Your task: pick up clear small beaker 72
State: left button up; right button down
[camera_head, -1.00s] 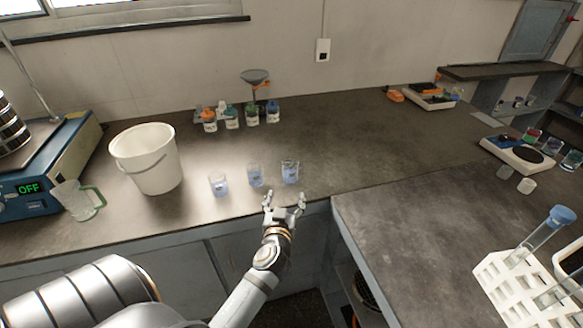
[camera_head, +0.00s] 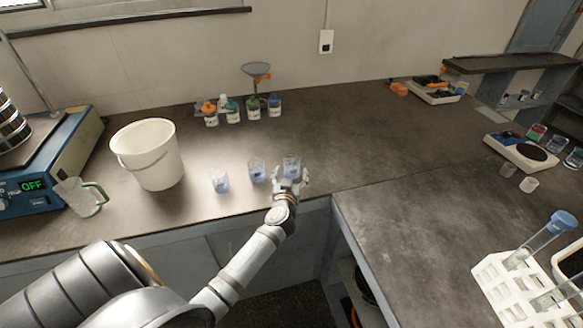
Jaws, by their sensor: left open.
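Three small clear beakers with bluish contents stand in a row on the dark bench: a left one (camera_head: 220,182), a middle one (camera_head: 257,172) and a right one (camera_head: 291,165). I cannot tell from any label which is number 72. My left gripper (camera_head: 290,178) is open at the right beaker, with its fingers at the near side and partly covering its lower part. I cannot tell whether the fingers touch the glass. My right gripper is not in view.
A white bucket (camera_head: 148,158) and a clear jug (camera_head: 78,197) stand left, beside the blue shaker (camera_head: 50,165). Several small bottles (camera_head: 233,112) stand behind the beakers. A white test tube rack (camera_head: 510,290) is at the lower right. The bench right of the beakers is clear.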

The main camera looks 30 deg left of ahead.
pick_arm(q)
jog(key=shift+w+a+f, duration=0.1)
jog(key=shift+w+a, duration=0.1)
jog(key=shift+w, duration=0.15)
jog(key=shift+s+d, duration=0.1)
jog(key=shift+s, duration=0.05)
jog(key=shift+c, duration=0.8)
jog(key=c, duration=1.1)
jog(key=shift+w, duration=0.2)
